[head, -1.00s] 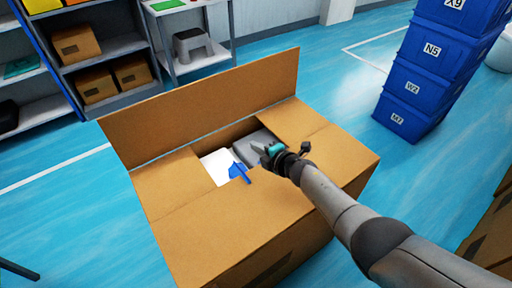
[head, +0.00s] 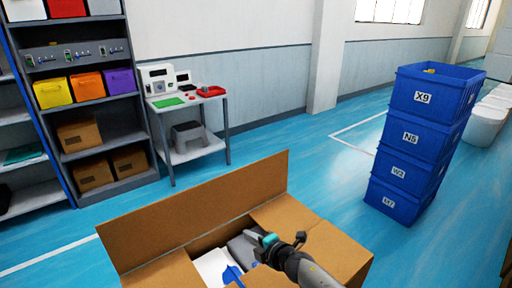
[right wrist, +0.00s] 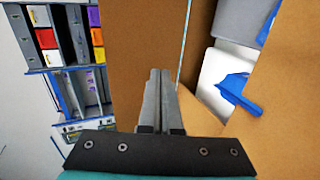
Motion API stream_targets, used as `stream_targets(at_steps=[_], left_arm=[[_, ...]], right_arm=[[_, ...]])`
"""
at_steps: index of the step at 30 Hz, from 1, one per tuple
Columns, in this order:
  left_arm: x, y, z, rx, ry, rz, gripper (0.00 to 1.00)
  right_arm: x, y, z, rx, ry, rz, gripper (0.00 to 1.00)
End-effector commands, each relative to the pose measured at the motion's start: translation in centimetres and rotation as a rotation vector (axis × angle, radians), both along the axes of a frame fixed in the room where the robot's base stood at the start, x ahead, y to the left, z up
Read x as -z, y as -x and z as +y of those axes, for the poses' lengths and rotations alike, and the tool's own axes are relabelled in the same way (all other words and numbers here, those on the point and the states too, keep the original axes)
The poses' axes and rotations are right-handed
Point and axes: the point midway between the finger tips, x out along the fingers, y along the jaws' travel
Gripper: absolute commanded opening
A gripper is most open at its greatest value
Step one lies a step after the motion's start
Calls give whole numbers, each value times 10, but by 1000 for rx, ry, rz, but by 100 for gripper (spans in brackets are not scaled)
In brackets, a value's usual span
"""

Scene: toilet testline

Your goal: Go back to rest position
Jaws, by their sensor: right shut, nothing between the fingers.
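My right gripper (head: 262,240) is above the open cardboard box (head: 190,232) at the bottom of the head view. In the right wrist view its two fingers (right wrist: 160,78) are closed together with nothing between them. Inside the box are a grey item (head: 243,247), a white item (head: 212,265) and a blue item (head: 232,276). The white item (right wrist: 222,72) and the blue item (right wrist: 240,92) also show in the right wrist view, to the right of the fingers. My left gripper is not in view.
A stack of blue crates (head: 412,150) stands on the floor at the right. A shelf unit (head: 95,118) with bins and cardboard boxes is at the left, beside a small table (head: 195,96). Blue floor (head: 320,185) is clear between the box and the crates.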

Motion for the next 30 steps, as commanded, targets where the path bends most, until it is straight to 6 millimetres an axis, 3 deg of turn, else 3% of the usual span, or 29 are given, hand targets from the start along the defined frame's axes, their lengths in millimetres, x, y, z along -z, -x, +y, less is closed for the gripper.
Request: stream_targets(at_steps=[7,14,20,24,30], left_arm=[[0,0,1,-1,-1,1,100],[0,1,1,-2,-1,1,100],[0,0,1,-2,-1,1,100],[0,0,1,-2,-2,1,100],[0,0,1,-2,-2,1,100]], right_arm=[[-12,14,-12,275,-224,31,0],[-14,51,-64,661,-466,160,0],[-3,107,-114,975,-622,338,0],[3,158,-144,1169,-701,488,0],[3,240,-171,1388,-768,720,0]])
